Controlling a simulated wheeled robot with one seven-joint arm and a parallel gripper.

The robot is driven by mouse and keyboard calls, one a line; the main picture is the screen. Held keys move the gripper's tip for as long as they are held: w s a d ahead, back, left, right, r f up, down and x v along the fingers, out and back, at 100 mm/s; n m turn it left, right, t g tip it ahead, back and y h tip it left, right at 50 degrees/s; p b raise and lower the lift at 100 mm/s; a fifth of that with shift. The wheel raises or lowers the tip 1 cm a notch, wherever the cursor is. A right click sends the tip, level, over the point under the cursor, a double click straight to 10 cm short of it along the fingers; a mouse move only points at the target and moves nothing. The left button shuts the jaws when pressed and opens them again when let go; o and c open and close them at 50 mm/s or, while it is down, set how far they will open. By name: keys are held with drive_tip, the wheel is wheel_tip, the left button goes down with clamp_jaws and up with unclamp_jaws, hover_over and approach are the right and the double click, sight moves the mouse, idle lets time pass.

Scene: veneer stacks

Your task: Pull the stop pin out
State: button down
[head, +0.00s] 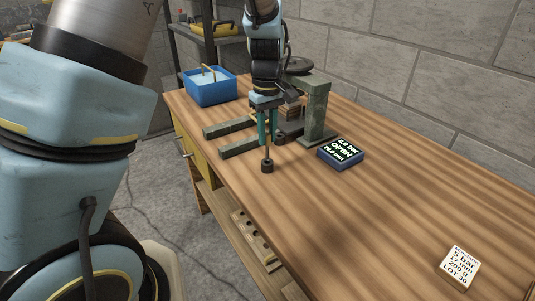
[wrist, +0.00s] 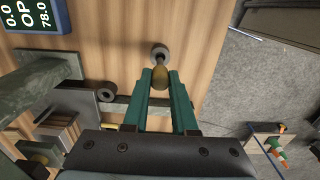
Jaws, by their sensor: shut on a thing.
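My gripper (head: 267,138) points down over the front part of the workbench. Its two green fingers (wrist: 160,88) are shut on what looks like the stop pin, a slim piece with a brass-coloured rounded part (wrist: 160,77) between the fingertips. A dark round collar or foot (head: 267,166) shows at its lower end. I cannot tell whether that end touches the bench. The green-grey press (head: 314,112) stands just behind and right, with two long rails (head: 238,147) reaching left. A dark ring-shaped piece (wrist: 107,90) lies beside the press.
A small display (head: 341,153) on the bench reads OPEN. A blue bin (head: 210,89) stands at the far left end. A white label block (head: 460,267) lies at the front right. The bench (head: 385,200) between display and label is clear. A block wall runs behind.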

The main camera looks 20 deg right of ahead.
drive_tip(key=shift+r+p, duration=1.9)
drive_tip(key=shift+r, duration=0.15)
drive_tip(key=shift+w, duration=0.1)
